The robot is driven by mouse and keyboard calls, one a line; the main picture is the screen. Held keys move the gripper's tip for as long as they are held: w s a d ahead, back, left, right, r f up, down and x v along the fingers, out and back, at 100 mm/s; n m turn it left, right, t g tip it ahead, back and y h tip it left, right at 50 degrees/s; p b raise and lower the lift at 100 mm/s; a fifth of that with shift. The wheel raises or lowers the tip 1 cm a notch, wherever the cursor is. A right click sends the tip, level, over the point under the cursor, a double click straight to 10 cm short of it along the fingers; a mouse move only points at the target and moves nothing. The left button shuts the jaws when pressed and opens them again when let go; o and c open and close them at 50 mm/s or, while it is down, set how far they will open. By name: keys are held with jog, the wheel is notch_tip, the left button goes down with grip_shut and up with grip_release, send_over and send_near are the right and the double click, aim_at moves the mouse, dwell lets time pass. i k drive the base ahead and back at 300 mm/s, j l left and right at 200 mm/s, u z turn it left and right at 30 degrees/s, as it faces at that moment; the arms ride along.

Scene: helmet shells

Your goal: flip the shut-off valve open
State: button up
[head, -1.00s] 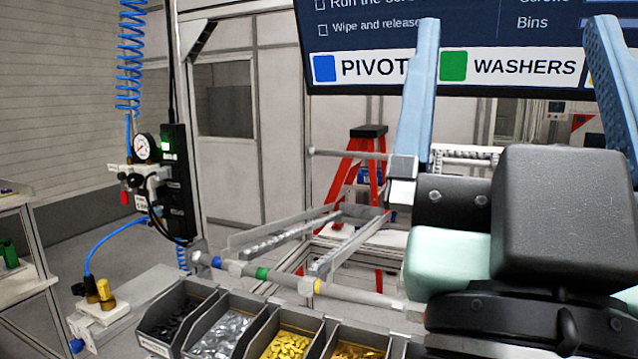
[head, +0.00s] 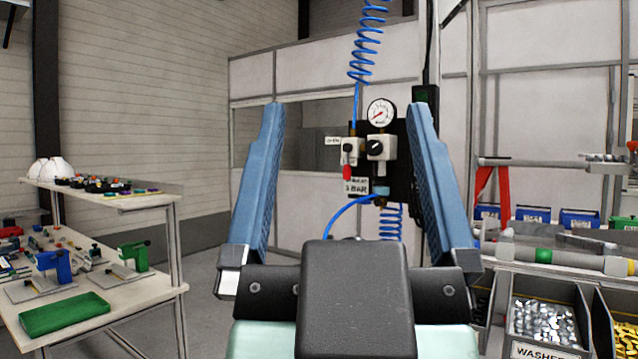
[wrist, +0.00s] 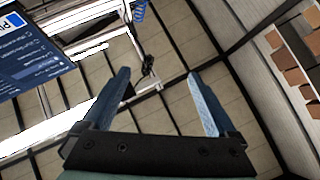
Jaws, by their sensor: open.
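The shut-off valve (head: 349,151) is a small pale block with a red lever (head: 347,172) hanging down from it. It sits left of a regulator with a black knob (head: 376,148) and a round gauge (head: 381,112), on a dark post. In the head view they show between the two blue fingers of my gripper (head: 343,112), beyond it. My gripper is open and empty, with its fingers spread wide and pointing up. In the wrist view my gripper (wrist: 160,75) shows against the ceiling, with nothing between its fingers.
A blue coiled hose (head: 367,45) hangs above the valve and a blue hose (head: 340,212) curves away below it. A shelf cart (head: 150,203) with parts stands at the left. Parts bins (head: 548,347) and a rail (head: 565,258) are at the right. Floor shows between.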

aim_at(347, 148)
jog(key=i+l+u, duration=0.1)
jog(key=i+l, duration=0.2)
jog(key=i, duration=0.2)
jog(key=i+l+u, duration=0.1)
jog(key=i+l, duration=0.2)
jog(key=i, duration=0.2)
